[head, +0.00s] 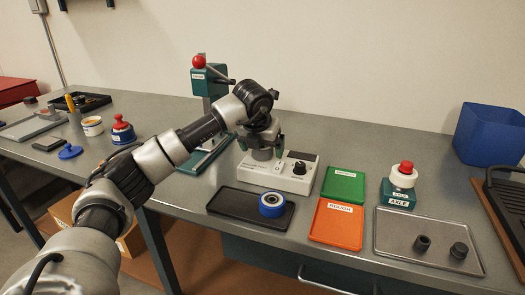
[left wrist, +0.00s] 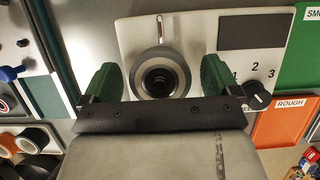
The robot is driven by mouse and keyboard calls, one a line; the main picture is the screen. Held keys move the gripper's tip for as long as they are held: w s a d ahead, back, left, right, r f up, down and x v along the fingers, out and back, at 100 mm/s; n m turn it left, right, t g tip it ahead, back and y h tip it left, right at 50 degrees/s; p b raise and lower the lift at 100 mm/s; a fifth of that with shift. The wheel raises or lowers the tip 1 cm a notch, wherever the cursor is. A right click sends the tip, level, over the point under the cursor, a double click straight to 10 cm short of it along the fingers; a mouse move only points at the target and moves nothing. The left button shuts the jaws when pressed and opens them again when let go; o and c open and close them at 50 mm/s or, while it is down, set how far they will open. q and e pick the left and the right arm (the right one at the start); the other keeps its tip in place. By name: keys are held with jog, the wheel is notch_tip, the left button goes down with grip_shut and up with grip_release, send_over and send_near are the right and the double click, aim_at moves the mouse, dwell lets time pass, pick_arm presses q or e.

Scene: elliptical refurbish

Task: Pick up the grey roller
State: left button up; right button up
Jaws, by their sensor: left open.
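The grey roller, a thick ring with a dark bore, shows in the left wrist view (left wrist: 158,58) on the white tester box (left wrist: 203,22) with a knob and dial. In the head view the roller (head: 262,154) is partly hidden beneath my left gripper (head: 262,144). The gripper points down over it, with its green fingers on either side. In the left wrist view my left gripper (left wrist: 160,78) is open, with visible gaps between both fingers and the roller. My right gripper is not in view.
A black tray (head: 235,204) with a blue-rimmed roller (head: 272,204) lies in front of the box. A teal press (head: 204,82) with a red ball stands behind my arm.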

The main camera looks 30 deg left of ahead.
pick_arm(q)
jog(key=c, duration=1.1)
jog(key=shift+o, duration=0.2)
jog(key=shift+r, duration=0.1)
